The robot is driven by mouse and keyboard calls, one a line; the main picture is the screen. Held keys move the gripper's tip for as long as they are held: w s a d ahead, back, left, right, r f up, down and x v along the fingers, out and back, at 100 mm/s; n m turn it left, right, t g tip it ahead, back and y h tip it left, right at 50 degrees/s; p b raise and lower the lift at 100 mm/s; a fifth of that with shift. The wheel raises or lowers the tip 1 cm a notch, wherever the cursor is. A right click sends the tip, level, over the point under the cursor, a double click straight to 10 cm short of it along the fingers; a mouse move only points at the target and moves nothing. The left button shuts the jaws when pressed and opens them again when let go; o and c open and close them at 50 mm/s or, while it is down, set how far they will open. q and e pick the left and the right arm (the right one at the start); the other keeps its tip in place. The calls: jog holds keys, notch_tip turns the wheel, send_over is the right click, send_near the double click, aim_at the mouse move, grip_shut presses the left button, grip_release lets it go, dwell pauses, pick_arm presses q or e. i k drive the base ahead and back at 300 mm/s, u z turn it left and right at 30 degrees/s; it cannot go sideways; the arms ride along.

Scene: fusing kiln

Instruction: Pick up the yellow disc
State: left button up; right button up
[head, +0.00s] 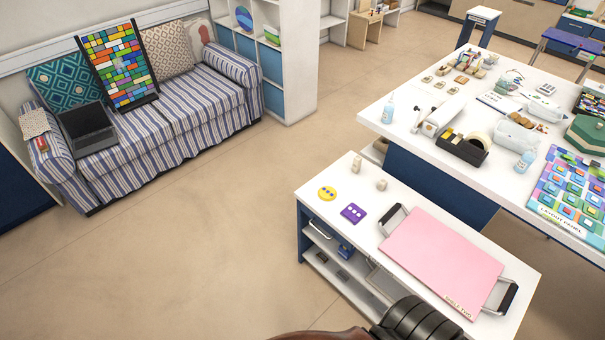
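The yellow disc (327,193) lies flat near the far left corner of the low white table (334,208). It has a few small dark purple marks on its top. A purple square tile (353,213) with small pale marks lies just to its right and nearer, apart from it. Nothing covers the disc.
A pink board (440,255) between black handles fills much of the low table. Two small pale pieces stand behind the disc, one being a bottle-like piece (356,163). A crowded white worktable (385,113) stands behind. Floor left of the low table is clear.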

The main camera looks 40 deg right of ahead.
aim_at(327, 194)
jog(key=i, duration=0.9)
jog(key=z, duration=1.3)
